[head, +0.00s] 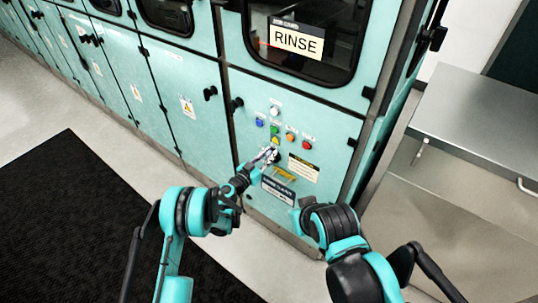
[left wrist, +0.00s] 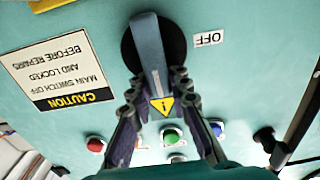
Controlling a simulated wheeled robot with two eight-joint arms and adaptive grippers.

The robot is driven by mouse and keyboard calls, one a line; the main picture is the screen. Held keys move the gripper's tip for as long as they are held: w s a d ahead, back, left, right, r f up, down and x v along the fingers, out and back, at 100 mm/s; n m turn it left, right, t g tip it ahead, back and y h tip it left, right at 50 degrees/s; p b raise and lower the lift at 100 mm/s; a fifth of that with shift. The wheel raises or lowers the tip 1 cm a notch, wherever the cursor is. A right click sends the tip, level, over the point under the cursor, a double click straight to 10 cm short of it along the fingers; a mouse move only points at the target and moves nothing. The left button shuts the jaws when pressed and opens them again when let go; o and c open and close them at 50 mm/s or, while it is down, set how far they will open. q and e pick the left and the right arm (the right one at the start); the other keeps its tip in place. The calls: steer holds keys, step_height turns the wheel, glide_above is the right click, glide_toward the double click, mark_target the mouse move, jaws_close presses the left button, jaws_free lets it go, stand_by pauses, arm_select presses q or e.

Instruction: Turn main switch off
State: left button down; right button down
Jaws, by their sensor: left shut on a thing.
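The main switch has a round black base and a grey lever handle (left wrist: 148,45), close up in the left wrist view. The lever lies upright in that picture, with an OFF label (left wrist: 208,38) to the right of the base. My left gripper (left wrist: 155,82) is shut on the lever, one finger on each side. In the head view, my left gripper (head: 268,157) reaches the teal panel at the switch (head: 273,153), which it partly covers. My right arm is at the lower right in the head view; its gripper does not show.
Red (left wrist: 96,144), green (left wrist: 172,136) and other coloured buttons sit near the switch. A caution plate (left wrist: 62,75) is beside it. The teal cabinet (head: 185,90) has several protruding black handles. A metal table (head: 475,115) stands at right; a dark mat (head: 70,215) covers floor at left.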

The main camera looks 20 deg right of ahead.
arm_select(q)
steer(key=n, duration=0.3)
steer(key=w+n, duration=0.1)
steer(key=shift+a+f+n, duration=0.1)
steer(key=shift+a+n, duration=0.2)
steer(key=shift+a, duration=0.1)
steer(key=shift+w+a+f+n, duration=0.2)
steer(key=shift+f+n, duration=0.25)
steer(key=shift+n, duration=1.75)
steer(key=shift+w+a+f+n, duration=0.2)
steer(key=shift+f+n, duration=0.25)
steer(key=shift+n, duration=1.75)
steer(key=shift+w+a+f+n, duration=0.2)
steer(key=shift+f+n, duration=0.25)
steer(key=shift+n, duration=1.75)
steer(key=c, duration=1.4)
jaws_free()
